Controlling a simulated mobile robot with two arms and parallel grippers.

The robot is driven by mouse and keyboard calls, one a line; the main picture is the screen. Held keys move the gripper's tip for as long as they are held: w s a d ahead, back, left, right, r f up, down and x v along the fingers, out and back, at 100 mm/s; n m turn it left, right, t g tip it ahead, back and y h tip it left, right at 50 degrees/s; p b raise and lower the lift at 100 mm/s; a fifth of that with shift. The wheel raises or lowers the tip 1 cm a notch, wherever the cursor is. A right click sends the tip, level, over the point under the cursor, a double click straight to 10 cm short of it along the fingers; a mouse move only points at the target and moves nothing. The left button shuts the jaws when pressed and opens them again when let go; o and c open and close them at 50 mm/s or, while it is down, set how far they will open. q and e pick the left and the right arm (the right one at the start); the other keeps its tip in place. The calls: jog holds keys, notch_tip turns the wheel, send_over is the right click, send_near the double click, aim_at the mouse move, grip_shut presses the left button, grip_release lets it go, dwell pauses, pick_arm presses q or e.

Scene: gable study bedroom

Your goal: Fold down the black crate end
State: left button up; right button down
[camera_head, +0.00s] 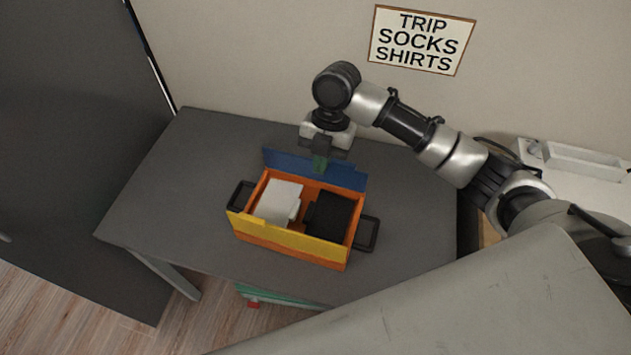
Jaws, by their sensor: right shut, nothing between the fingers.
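An orange crate (298,258) stands on the dark grey table. Its long near side has a yellow panel (290,240), and a blue panel (335,176) stands out along its far side. A black frame-like piece (233,198) sticks out at its left end and another black frame-like piece (375,235) at its right end; I cannot tell which is the crate end meant. A white folded item (279,202) and a black item (332,213) lie inside. My right gripper (320,164) is shut and empty, pointing down at the blue panel; contact is unclear. My left gripper is not in view.
The grey table (165,190) is clear to the left of the crate. A wall sign (421,40) reads "TRIP SOCKS SHIRTS". A white surface with a pale tray (575,158) is at the right. A greenish object (275,298) is below the table's front edge.

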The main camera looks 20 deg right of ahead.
aim_at(307, 211)
jog(key=x, duration=0.8)
jog(key=w+x, duration=0.1)
jog(key=x, duration=0.3)
jog(key=shift+f+p, duration=0.1)
jog(key=shift+p, duration=0.25)
jog(key=shift+f, duration=0.6)
jog(key=shift+w+a+f+b, duration=0.3)
jog(key=shift+f+b, duration=0.1)
jog(key=shift+f, duration=0.25)
